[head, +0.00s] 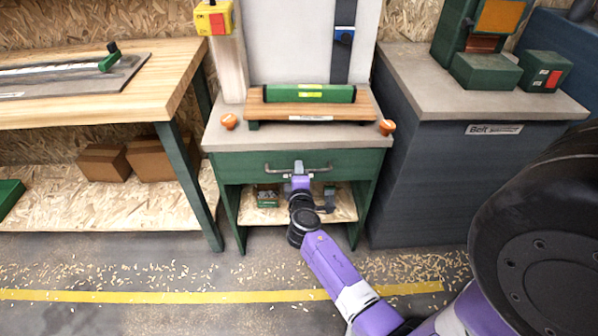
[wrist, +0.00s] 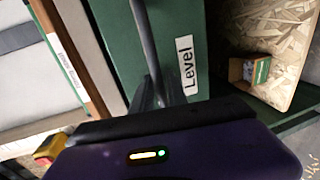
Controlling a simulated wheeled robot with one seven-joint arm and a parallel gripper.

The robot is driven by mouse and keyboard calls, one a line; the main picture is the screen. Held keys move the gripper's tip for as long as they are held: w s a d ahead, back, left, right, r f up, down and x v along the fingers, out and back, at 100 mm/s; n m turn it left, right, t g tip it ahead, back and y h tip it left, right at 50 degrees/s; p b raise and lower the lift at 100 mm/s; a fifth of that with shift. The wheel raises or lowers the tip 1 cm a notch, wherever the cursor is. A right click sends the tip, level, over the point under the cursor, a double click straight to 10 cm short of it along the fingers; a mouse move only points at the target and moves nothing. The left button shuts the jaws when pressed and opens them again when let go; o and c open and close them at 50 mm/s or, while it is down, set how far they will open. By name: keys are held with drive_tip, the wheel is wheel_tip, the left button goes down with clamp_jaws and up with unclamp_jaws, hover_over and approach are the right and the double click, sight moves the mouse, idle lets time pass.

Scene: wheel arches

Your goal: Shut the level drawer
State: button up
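The level drawer (head: 235,168) is a green front in the small cabinet under a grey top, with a grey bar handle (head: 322,168). In the wrist view its green face carries a white "Level" label (wrist: 186,66), and the handle bar (wrist: 146,40) runs down to my fingers. My gripper (head: 299,172) is at the middle of the handle, with its fingers (wrist: 153,95) close together around the bar. The fingertips are partly hidden by the gripper body. No clear gap shows around the drawer front, so I cannot tell how far out it stands.
A green spirit level (head: 308,93) lies on a wooden board on the cabinet top, between two orange knobs (head: 228,121). Small boxes (head: 267,195) sit on the shelf below. A workbench (head: 130,100) stands left, and the grey "Belt" cabinet (head: 440,180) stands close on the right.

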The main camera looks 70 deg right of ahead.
drive_tip(key=shift+r, duration=0.1)
drive_tip(key=v, duration=0.7)
drive_tip(key=shift+a, duration=0.4)
drive_tip(key=shift+s, duration=0.1)
